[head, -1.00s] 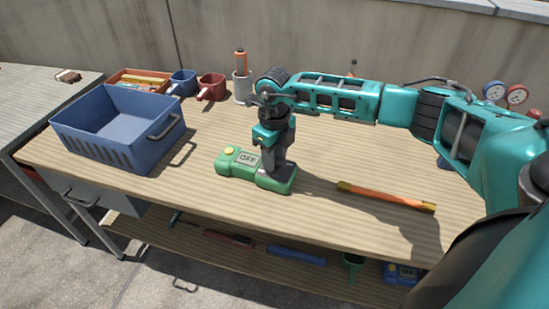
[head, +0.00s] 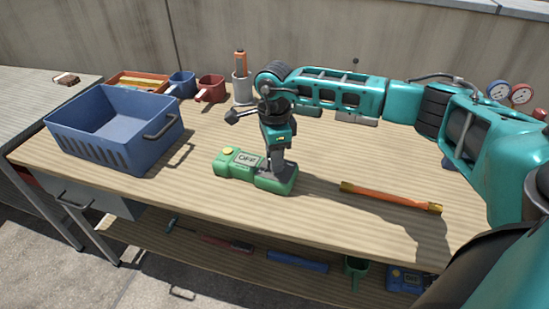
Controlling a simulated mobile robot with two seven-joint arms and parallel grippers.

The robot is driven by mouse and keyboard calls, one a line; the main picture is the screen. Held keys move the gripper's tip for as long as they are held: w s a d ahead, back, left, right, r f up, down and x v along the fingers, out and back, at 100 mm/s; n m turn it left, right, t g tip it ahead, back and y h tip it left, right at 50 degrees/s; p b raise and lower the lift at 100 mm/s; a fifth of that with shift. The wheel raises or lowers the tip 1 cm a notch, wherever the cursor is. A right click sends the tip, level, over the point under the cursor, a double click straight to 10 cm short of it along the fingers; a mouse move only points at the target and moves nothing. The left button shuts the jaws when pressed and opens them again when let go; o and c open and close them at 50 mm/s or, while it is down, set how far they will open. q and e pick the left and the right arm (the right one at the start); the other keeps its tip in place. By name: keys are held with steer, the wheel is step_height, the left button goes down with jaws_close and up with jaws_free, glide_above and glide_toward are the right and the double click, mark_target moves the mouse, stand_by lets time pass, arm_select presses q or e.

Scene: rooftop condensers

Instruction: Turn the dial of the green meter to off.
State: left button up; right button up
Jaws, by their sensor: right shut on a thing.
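The green meter (head: 226,168) lies on the wooden workbench (head: 340,155). It has a yellow button (head: 228,151) at its left end and a small display (head: 247,160) in the middle. The display's lettering is too small to read surely; it looks like "CAP nF". My right gripper (head: 275,171) points down onto the right part of the meter, shut on its dial, which the fingers hide. My left gripper is not in view.
A blue crate (head: 85,140) stands to the left. Behind are a red tray (head: 135,80), blue mug (head: 181,84), red mug (head: 211,88) and grey holder (head: 242,90). An orange-handled bar (head: 390,196) lies to the right of the meter.

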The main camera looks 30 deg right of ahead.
steer(key=n, duration=0.2)
steer(key=shift+n+b, duration=0.3)
steer(key=shift+b, duration=0.1)
steer(key=shift+n+b, duration=0.4)
steer(key=shift+n, duration=1.5)
steer(key=o, duration=1)
steer(key=shift+o, duration=0.2)
steer(key=shift+r, duration=0.15)
